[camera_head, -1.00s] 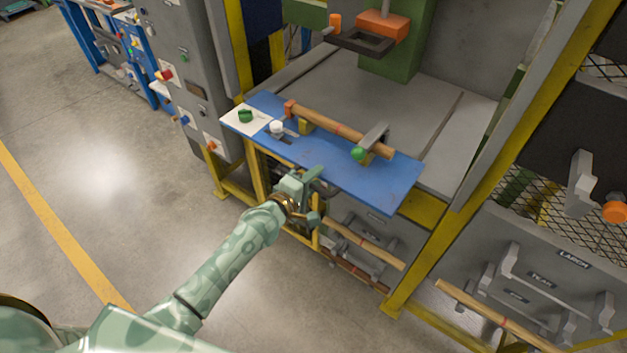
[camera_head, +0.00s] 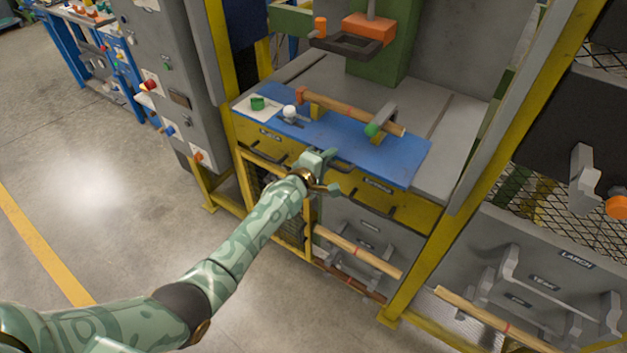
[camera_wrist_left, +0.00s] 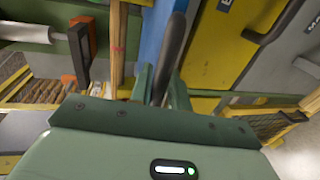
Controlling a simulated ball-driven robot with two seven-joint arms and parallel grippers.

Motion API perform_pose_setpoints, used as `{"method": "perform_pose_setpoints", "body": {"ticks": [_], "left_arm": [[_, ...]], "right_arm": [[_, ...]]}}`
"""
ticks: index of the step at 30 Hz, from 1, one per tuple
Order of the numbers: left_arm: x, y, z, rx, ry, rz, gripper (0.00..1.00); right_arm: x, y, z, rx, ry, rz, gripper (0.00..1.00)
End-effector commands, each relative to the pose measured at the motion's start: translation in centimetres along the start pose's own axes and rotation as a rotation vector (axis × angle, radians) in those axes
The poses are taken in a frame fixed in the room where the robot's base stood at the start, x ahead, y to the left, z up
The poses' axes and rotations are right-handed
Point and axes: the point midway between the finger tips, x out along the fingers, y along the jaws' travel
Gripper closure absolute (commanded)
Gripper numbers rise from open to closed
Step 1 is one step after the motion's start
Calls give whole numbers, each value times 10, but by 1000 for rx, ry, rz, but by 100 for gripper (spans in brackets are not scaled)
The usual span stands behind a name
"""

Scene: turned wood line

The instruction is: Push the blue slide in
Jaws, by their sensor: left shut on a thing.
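The blue slide (camera_head: 400,163) is a flat blue board lying at the front of the grey machine bed, above a yellow drawer front. It also shows as a blue strip in the left wrist view (camera_wrist_left: 151,38). My left gripper (camera_head: 324,168) is at the middle of the slide's front edge. In the left wrist view its fingers (camera_wrist_left: 164,84) are shut on a dark bar handle (camera_wrist_left: 174,45) beside the blue strip. The handle's attachment is hidden. My right gripper is out of view.
A wooden rod (camera_head: 345,108) lies in supports on the slide, beside a white knob (camera_head: 290,111) and a green piece (camera_head: 257,103) on a white card. The yellow drawer front (camera_head: 405,208) has dark handles. A grey cabinet stands left; yellow posts flank the bed.

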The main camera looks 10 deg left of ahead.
Motion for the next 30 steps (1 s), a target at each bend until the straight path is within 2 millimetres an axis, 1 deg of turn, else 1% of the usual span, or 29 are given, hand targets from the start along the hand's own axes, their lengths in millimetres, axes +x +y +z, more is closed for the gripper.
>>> {"method": "perform_pose_setpoints", "body": {"ticks": [1, 4, 13, 14, 15, 16, 25, 28, 30], "left_arm": [[9, 2, -1, 0, 3, 7, 100], [17, 6, 0, 0, 2, 6, 100], [18, 9, -1, 1, 2, 8, 100], [18, 10, -1, 2, 2, 9, 79], [18, 9, -1, 1, 2, 8, 68], [18, 9, -1, 1, 2, 8, 66], [15, 6, 0, 1, 1, 2, 66], [5, 8, 0, 2, 1, 1, 66], [-8, 10, -1, 2, 1, 2, 66]], "right_arm": [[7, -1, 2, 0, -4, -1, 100], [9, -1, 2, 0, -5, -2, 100], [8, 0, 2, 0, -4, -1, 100], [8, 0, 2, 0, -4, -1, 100], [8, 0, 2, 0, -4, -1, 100], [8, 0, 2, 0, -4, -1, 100], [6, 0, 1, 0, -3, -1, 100], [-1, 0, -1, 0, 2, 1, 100], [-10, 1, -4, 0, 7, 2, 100]]}}
